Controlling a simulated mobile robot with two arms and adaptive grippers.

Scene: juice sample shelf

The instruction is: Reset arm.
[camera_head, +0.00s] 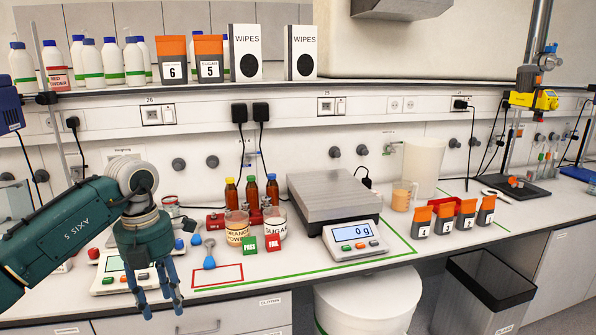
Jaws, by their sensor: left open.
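My left arm (55,235) is teal and comes in from the left. My left gripper (157,298) points down with its blue fingers apart and nothing between them. It hangs in front of the bench's front edge, left of the empty red-outlined rectangle (205,286), and hides part of a small scale (108,283). A blue-ended spoon (209,252) lies right of the gripper, apart from it. My right gripper is not in view.
Two labelled jars (236,228) stand with bottles (251,192) behind them. A large scale (335,200) reads 0 g. Several orange-topped containers (443,220) stand to the right. The shelf (280,87) holds bottles and wipes boxes. A dark bin (490,290) stands below.

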